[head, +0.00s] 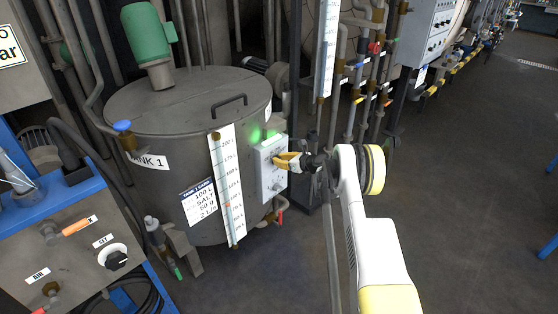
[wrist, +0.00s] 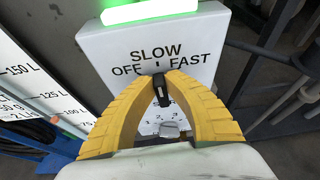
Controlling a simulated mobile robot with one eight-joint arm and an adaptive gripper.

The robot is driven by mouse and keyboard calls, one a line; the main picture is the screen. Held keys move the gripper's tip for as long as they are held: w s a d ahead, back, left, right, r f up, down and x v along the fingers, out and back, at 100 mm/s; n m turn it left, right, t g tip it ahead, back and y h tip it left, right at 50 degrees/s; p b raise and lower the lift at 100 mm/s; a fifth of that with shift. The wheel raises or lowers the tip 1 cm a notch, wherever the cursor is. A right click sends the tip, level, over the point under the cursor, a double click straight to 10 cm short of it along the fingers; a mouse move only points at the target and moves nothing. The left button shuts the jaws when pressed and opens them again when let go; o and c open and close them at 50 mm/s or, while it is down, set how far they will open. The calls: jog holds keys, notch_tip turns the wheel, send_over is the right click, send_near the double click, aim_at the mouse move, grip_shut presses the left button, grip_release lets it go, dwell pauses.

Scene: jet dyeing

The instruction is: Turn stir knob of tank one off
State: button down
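Tank one is the large grey cylinder (head: 185,110) labelled TANK 1 in the head view. A white control box (head: 270,167) with a lit green light is mounted at its right side. In the wrist view the box panel (wrist: 110,50) reads OFF, SLOW and FAST above a black stir knob (wrist: 160,90). The knob's pointer looks close to upright, near SLOW. My gripper (wrist: 164,78) has its yellow fingertips on both sides of the knob, seemingly touching it; it also shows at the box in the head view (head: 283,161). Part of the knob is hidden by the fingers.
A second, grey knob (wrist: 169,130) sits lower on the panel, partly behind my fingers. A white level scale (head: 227,185) stands left of the box. Pipes and valves are at the back; open floor lies right.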

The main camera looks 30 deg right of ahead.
dwell(0.4)
jog(key=shift+s+a+f+n+t+h, duration=0.15)
jog(key=shift+n+t+h, duration=0.35)
jog(key=shift+n, duration=0.55)
jog(key=shift+a+f+n+t+h, duration=0.1)
jog(key=shift+a+n+t+h, duration=0.15)
jog(key=shift+n+h, duration=0.65)
jog(key=shift+s+a+f+n+t+h, duration=0.15)
jog(key=shift+n+t+h, duration=0.25)
jog(key=shift+n, duration=0.85)
jog(key=shift+w+r, duration=0.1)
jog(key=c, duration=1.4)
grip_release()
jog(key=v, duration=1.2)
jog(key=shift+a, duration=0.15)
